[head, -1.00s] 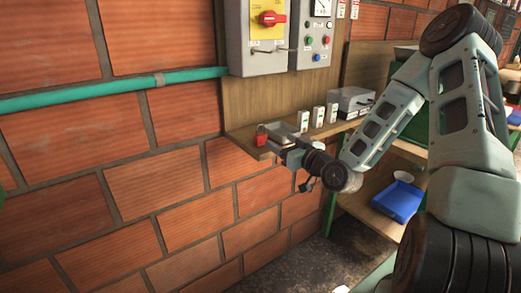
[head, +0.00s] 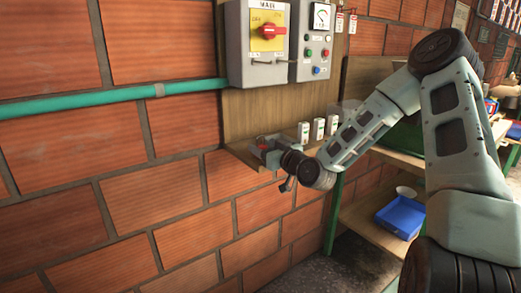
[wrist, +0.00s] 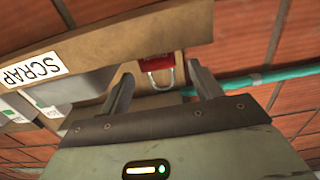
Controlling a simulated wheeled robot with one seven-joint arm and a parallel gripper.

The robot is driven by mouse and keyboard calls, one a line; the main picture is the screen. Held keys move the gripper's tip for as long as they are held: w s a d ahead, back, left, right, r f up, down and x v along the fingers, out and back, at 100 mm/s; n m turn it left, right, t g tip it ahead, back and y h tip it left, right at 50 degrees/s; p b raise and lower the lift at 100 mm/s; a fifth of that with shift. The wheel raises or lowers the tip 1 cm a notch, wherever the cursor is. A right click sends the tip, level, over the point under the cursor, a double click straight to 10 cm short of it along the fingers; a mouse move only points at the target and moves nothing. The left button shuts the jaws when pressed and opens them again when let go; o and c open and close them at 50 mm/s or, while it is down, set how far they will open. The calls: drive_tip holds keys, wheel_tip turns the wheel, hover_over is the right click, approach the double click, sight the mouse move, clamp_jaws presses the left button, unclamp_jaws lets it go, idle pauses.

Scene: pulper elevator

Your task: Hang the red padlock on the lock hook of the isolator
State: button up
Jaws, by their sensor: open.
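The red padlock (wrist: 157,64) with its silver shackle sits on the wooden shelf (wrist: 105,52) against the back board. In the wrist view it lies ahead of and between the two open fingers of my gripper (wrist: 162,85). I cannot tell whether they touch it. In the head view the padlock (head: 262,143) is partly hidden by my gripper (head: 268,152), which is at the shelf's left end. The isolator (head: 257,42) is a grey box with a yellow plate and red rotary handle, on the board above the shelf.
Several small white boxes (head: 318,128) stand on the shelf right of my gripper. A grey panel (head: 315,40) with a gauge and buttons is beside the isolator. A teal pipe (head: 120,95) runs along the brick wall. A blue tray (head: 400,217) sits lower right.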

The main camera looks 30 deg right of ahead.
drive_tip(key=shift+w, duration=1.4)
drive_tip(key=c, duration=1.1)
wheel_tip(320, 180, up, 10)
